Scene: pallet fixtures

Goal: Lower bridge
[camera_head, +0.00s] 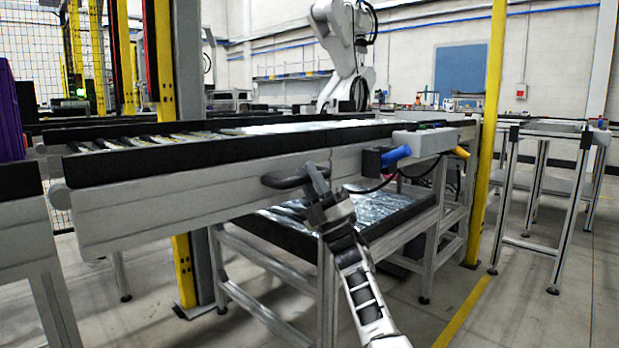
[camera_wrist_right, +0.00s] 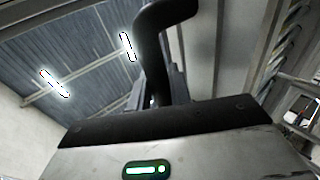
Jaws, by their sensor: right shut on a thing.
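The bridge (camera_head: 150,215) is a grey conveyor section with a black edge rail, running from the left to the middle of the head view. It looks about level, with its left end close beside another conveyor end. A black curved handle (camera_head: 286,182) sticks out from its side panel. My right gripper (camera_head: 318,190) is shut on this handle, with the arm coming up from below. In the right wrist view the handle (camera_wrist_right: 150,40) rises and bends right above the gripper body; the fingertips are mostly hidden. My left gripper is not in view.
A lower shelf with a shiny surface (camera_head: 385,212) sits under the bridge. A blue-tipped part (camera_head: 396,155) and a cable are right of the handle. A yellow post (camera_head: 490,130) stands at the right, with open floor (camera_head: 540,315) beyond. A purple panel (camera_head: 10,115) is at far left.

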